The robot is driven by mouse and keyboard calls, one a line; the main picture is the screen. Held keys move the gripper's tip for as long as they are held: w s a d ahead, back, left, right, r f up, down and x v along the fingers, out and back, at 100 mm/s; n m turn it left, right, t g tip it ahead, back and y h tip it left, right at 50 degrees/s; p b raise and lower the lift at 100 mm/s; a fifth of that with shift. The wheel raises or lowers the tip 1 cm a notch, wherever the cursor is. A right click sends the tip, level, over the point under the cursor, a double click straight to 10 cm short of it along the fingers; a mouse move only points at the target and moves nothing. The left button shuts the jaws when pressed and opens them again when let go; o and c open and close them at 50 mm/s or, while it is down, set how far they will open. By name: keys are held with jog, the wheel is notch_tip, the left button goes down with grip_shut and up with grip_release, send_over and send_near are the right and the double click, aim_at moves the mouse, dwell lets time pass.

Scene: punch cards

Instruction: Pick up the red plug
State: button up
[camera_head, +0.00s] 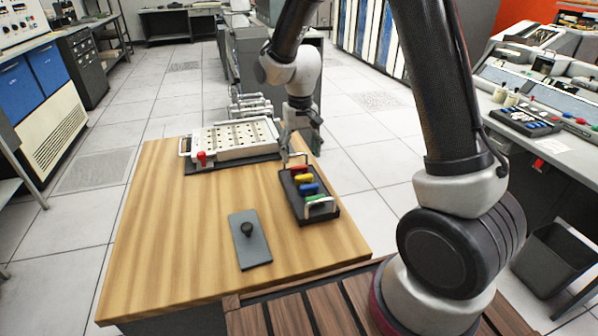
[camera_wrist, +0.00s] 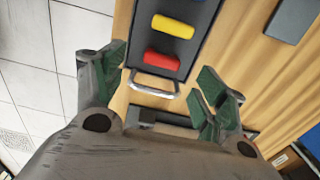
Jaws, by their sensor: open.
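The red plug (camera_head: 300,169) lies in the far end of a black tray (camera_head: 325,217) on the wooden table. In the wrist view the red plug (camera_wrist: 161,61) lies crosswise in the tray, beside a yellow plug (camera_wrist: 173,26). My gripper (camera_head: 300,143) is above the tray's far end. It is open and empty, with its green-padded fingers apart in the wrist view (camera_wrist: 163,76). The red plug shows between and a little beyond the fingertips, and nothing is gripped. The tray's metal end handle (camera_wrist: 153,85) also shows between the fingers.
Yellow (camera_head: 304,178), blue (camera_head: 309,188) and green (camera_head: 315,199) plugs share the tray. A white panel with holes (camera_head: 235,137) and a red knob (camera_head: 202,158) stands at the back left. A grey plate with a black knob (camera_head: 250,250) lies at the front. The table's left side is clear.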

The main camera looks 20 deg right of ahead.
aim_at(299, 167)
notch_tip(299, 167, down, 6)
jog(key=shift+a, duration=0.15)
jog(key=c, duration=0.9)
